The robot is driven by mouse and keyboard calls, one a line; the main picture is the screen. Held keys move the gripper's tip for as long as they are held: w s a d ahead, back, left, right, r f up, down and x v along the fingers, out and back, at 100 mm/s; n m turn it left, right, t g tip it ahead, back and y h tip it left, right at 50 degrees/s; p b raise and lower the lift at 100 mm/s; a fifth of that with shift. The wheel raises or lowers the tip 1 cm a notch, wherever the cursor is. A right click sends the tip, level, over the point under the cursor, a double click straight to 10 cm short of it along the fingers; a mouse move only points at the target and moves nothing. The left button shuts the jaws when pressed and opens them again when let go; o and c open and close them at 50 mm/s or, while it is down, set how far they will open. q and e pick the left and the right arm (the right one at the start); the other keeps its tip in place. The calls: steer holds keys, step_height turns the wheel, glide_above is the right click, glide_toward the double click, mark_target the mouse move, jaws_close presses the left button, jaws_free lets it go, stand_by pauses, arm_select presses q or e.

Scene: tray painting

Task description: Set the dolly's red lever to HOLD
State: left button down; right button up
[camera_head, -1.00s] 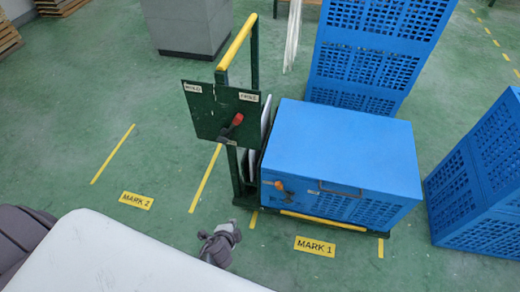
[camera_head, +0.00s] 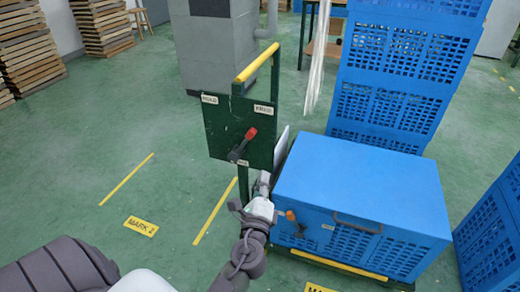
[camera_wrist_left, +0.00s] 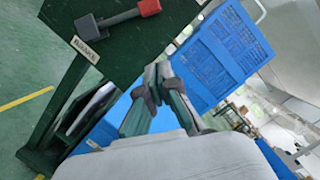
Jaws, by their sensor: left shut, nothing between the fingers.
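The red lever (camera_head: 251,133) sits on a dark green panel (camera_head: 222,138) at the dolly's handle end. Its dark arm slants up and right to the red knob, toward the panel's upper right label (camera_head: 263,109). Another label (camera_head: 210,99) is at the upper left and one (camera_head: 245,164) at the bottom edge; their words are too small to read surely. My left gripper (camera_head: 264,178) is shut and empty, below and right of the lever, apart from it. In the left wrist view, its fingers (camera_wrist_left: 157,72) are together and the red knob (camera_wrist_left: 149,7) is at the top. My right gripper is out of view.
A blue crate (camera_head: 362,178) with an orange-tipped handle rides on the dolly, right of my left gripper. The yellow-topped push bar (camera_head: 257,62) rises above the panel. Blue crate stacks (camera_head: 400,60) stand behind. Open floor (camera_head: 110,150) lies left of the panel.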

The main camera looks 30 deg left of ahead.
mark_target(245, 143)
arm_select(q)
steer(key=w+a+r+p, duration=0.2)
steer(key=w+a+r, duration=0.1)
steer(key=w+a, duration=0.4)
steer(key=shift+w+a+p, duration=0.3)
steer(key=shift+w+a, duration=0.05)
steer(key=shift+w, duration=0.2)
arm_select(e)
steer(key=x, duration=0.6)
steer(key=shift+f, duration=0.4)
arm_select(q)
steer(key=shift+r, duration=0.15)
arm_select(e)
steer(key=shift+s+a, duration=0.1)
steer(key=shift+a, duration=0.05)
